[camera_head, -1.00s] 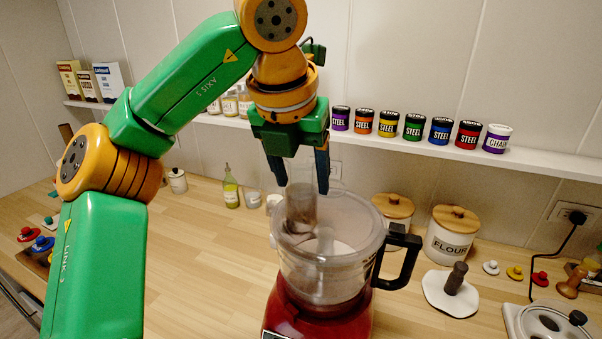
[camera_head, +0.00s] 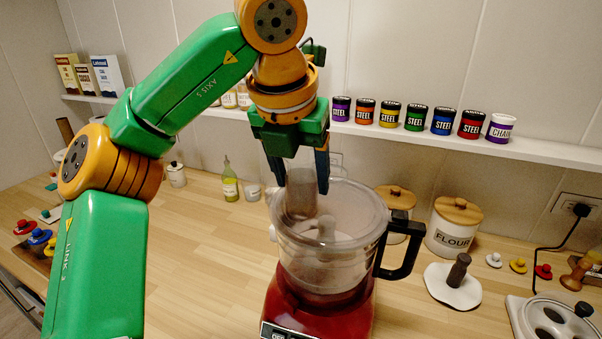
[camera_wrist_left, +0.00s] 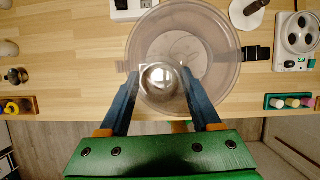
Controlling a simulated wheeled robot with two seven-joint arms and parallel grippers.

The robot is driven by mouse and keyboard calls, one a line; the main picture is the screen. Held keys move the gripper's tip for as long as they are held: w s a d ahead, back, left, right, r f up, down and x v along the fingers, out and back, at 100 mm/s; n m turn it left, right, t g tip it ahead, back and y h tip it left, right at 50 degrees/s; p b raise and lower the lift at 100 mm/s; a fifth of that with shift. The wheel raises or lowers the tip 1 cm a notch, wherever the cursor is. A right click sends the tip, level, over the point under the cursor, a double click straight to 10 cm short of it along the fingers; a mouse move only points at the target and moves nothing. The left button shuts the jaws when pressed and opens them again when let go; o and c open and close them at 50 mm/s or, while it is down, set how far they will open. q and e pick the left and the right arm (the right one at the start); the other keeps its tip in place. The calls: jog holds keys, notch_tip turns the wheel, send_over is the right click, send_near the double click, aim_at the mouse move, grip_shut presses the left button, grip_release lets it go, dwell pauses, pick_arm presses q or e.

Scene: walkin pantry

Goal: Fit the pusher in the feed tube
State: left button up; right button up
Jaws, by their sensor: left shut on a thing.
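The red food processor (camera_head: 318,302) stands on the counter with a clear bowl (camera_head: 345,262) and black handle. My left gripper (camera_head: 301,187) points down over the left part of the bowl top. Its blue fingers are shut on the pusher (camera_head: 300,197), a translucent greyish cylinder. The pusher is upright in the head view. In the wrist view, its round end (camera_wrist_left: 160,80) shows between the fingertips, over the near part of the bowl (camera_wrist_left: 222,52). The feed tube is hard to tell from the pusher through the clear plastic; how far one sits inside the other is unclear. My right gripper is out of view.
Lidded canisters, one marked flour (camera_head: 453,238), stand behind the handle (camera_head: 402,255). A white disc with a dark upright knob (camera_head: 457,270) lies to the right. A wall shelf (camera_head: 420,138) with small jars runs behind the gripper. The counter left of the processor is mostly clear.

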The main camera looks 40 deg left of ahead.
aim_at(294, 164)
pick_arm(q)
jog(key=shift+f+b, duration=0.8)
jog(key=shift+f, duration=0.25)
jog(key=o, duration=1.4)
jog(key=shift+r, duration=0.15)
jog(key=p+v, duration=0.2)
jog(key=v, duration=0.4)
jog(key=shift+r+p, duration=0.2)
jog(key=shift+p, duration=0.15)
jog(key=shift+s+r, duration=0.25)
jog(key=shift+s, duration=0.05)
jog(key=shift+w+f, duration=0.1)
jog(key=shift+w, duration=0.05)
